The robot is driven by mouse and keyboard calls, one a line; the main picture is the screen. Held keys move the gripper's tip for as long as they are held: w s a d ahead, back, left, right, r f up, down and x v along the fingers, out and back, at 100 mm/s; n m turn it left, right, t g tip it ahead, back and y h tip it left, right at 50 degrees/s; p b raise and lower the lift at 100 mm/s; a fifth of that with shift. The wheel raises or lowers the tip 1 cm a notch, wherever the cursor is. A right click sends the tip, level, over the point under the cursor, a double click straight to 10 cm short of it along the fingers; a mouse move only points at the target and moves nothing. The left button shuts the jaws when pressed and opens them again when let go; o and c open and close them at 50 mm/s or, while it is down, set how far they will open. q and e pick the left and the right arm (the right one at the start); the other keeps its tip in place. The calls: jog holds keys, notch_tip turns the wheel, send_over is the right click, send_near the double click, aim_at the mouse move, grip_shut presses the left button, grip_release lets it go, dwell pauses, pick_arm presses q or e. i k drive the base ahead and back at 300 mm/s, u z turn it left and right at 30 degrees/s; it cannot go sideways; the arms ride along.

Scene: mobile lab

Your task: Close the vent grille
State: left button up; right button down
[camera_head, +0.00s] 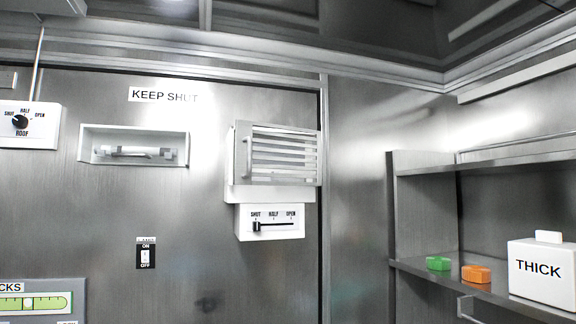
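The vent grille (284,155) is a pale box on the metal wall, right of centre, with several horizontal slats. Dark gaps show between the slats. Below it is a white slider panel (270,236) marked SHUT, HALF and OPEN. Its black slider knob (257,226) stands at the left end, under SHUT. Neither of my grippers is in view.
A white ROOF dial box (43,133) is at the left. A recessed tube holder (134,152) sits under a KEEP SHUT label, with an ON/OFF switch (146,257) below. Shelves at right hold a green block (438,263), an orange block (476,274) and a THICK box (540,270).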

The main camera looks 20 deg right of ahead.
aim_at(244, 156)
jog(key=z, duration=0.45)
jog(key=k, duration=1.05)
jog(key=u, duration=0.2)
jog(key=i, duration=0.55)
jog(key=u, duration=0.45)
jog(key=i, duration=1.15)
jog(key=z, duration=0.75)
